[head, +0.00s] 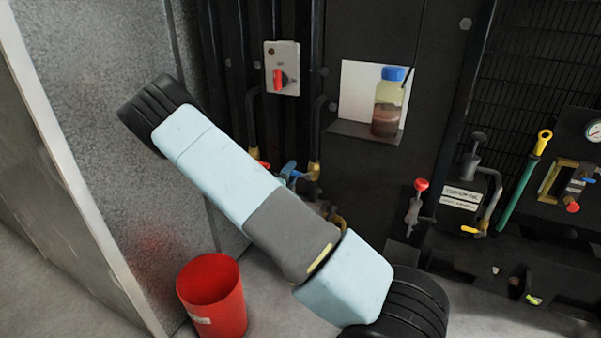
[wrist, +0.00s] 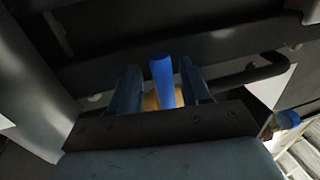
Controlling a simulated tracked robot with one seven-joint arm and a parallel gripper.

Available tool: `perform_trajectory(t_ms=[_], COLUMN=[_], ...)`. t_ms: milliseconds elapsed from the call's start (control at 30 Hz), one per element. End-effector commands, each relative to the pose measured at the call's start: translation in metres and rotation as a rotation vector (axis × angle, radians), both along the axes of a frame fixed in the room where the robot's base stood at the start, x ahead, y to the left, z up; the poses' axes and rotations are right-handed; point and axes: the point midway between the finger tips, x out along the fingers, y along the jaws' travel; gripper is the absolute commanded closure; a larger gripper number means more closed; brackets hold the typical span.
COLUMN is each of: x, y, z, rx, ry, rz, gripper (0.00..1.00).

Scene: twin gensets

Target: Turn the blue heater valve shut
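The blue valve handle (wrist: 162,78) points up between my gripper's fingers in the wrist view, with a patch of its brass body (wrist: 152,101) behind it. My gripper (wrist: 162,84) is open around the handle; a narrow gap seems to show on each side, and contact is not clear. In the head view a blue handle (head: 290,171) shows just past my arm, beside brass fittings and pipes. My gripper is hidden behind my arm there.
A red-handled valve (head: 262,164) sits just left of the blue one. A bottle with a blue cap (head: 388,105) stands on a small shelf to the right. A red switch (head: 280,78) is above. A red bucket (head: 213,297) stands on the floor.

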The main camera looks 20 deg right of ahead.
Motion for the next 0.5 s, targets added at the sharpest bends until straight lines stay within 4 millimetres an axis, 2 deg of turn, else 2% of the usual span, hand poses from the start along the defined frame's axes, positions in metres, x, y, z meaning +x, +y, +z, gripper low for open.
perform_trajectory(t_ms=[267, 500], x=[-0.006, -0.033], y=[0.007, 0.037], z=[-0.001, -0.01], rx=[-0.001, 0.0], ry=[-0.002, -0.001], rz=[0.0, 0.003], gripper=[0.53, 0.53])
